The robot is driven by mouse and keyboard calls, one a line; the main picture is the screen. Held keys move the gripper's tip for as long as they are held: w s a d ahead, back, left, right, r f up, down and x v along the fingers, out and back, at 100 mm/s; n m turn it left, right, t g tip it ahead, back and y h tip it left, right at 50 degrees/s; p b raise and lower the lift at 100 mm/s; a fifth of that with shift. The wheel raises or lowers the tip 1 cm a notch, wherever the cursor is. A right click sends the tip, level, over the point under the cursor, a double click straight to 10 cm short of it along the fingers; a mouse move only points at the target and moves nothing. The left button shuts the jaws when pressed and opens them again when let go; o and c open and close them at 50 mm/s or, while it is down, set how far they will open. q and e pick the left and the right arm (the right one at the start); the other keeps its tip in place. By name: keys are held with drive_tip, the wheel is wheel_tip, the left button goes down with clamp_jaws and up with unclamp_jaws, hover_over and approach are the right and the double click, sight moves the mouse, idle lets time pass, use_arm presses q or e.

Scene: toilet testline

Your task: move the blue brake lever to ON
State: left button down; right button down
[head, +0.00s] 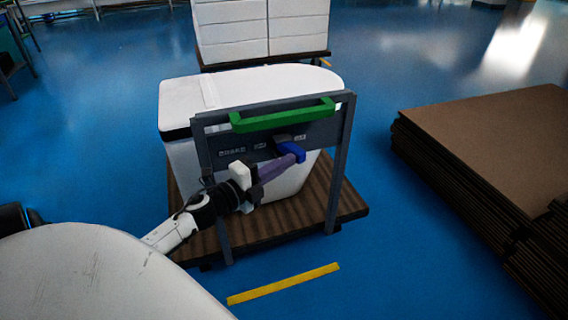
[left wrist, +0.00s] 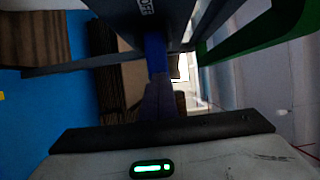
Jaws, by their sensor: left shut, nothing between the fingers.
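The blue brake lever (head: 290,148) sits on the grey panel of a cart frame, below a green handle bar (head: 282,115). The panel has the words BRAKE, OFF and ON, with ON at the right end. The lever's blue end points toward the right and front. My left gripper (head: 287,163) reaches in from the lower left, its purple fingers shut and empty, tips at or beside the lever. Contact is unclear. In the left wrist view the lever (left wrist: 155,52) shows just beyond the fingers (left wrist: 158,98), under the OFF label. My right gripper is not in view.
The cart's brown ribbed deck (head: 345,203) carries a large white box-like item (head: 182,100) behind the frame. Brown flat sheets (head: 490,135) are stacked at right. White boxes (head: 262,30) stand behind. Blue floor with a yellow strip (head: 284,284) lies open in front.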

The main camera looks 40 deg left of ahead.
use_arm(q)
drive_tip(key=shift+w+d+r+p, duration=0.1)
drive_tip(key=shift+w+d+p, duration=0.5)
drive_tip(key=shift+w, duration=0.1)
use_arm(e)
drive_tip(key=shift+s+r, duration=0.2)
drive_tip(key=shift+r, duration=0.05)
use_arm(q)
drive_tip(key=s+d+p, duration=0.1)
drive_tip(key=s, duration=1.3)
drive_tip(key=shift+d, duration=0.3)
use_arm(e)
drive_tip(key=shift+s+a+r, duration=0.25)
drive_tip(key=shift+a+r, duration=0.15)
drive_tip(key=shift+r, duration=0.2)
